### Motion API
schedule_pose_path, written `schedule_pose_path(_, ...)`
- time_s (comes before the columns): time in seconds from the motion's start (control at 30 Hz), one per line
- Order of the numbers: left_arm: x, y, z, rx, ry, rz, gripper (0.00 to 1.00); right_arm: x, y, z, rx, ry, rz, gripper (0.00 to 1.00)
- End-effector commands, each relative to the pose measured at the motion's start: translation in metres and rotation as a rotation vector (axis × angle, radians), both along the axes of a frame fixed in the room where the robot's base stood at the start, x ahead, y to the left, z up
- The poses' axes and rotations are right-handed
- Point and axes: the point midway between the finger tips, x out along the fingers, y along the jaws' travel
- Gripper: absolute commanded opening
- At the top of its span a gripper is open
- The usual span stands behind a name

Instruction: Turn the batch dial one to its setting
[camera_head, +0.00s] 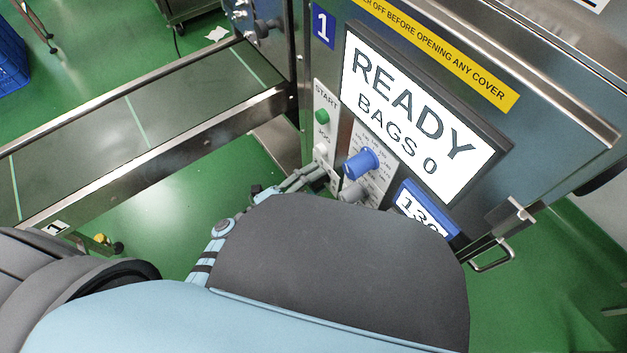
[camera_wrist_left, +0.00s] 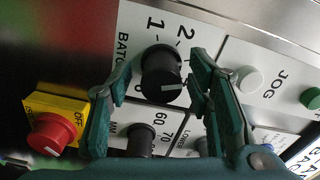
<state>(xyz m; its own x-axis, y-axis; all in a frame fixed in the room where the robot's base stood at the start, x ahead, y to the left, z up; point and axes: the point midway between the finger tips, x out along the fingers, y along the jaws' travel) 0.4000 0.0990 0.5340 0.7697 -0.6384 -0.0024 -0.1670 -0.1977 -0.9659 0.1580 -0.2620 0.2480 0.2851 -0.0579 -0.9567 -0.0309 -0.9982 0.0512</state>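The black batch dial (camera_wrist_left: 161,76) sits on a white panel, with "BATCH" and the numbers 1 and 2 printed beside it. A short white mark shows on its face; I cannot tell exactly which number it points to. My left gripper (camera_wrist_left: 162,70) is open, with one green finger on each side of the dial. I cannot tell whether the fingers touch it. In the head view my left gripper (camera_head: 320,174) is at the machine's control panel, mostly behind my arm, and the dial is hidden there. My right gripper is not in view.
Below the batch dial is another black dial (camera_wrist_left: 141,141) marked 60 and 70. A red knob (camera_wrist_left: 51,132) on yellow is to its left. A white JOG button (camera_wrist_left: 248,80) is to the right. A blue dial (camera_head: 361,163) and a READY screen (camera_head: 415,115) are nearby; a conveyor (camera_head: 130,120) stands left.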

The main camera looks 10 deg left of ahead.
Motion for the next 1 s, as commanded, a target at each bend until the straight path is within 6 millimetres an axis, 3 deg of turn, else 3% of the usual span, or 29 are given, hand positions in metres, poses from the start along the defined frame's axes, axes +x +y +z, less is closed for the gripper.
schedule_pose_path(0.27, -0.004, 0.003, 0.000, -0.001, 0.000, 0.000, 0.47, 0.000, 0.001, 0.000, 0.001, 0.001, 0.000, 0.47)
schedule_pose_path(0.7, -0.083, 0.068, 0.000, 0.002, 0.002, -0.001, 0.47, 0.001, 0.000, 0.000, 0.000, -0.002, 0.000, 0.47)
schedule_pose_path(1.0, -0.093, 0.077, 0.001, -0.001, -0.001, 0.001, 0.47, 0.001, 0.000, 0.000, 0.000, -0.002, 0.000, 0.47)
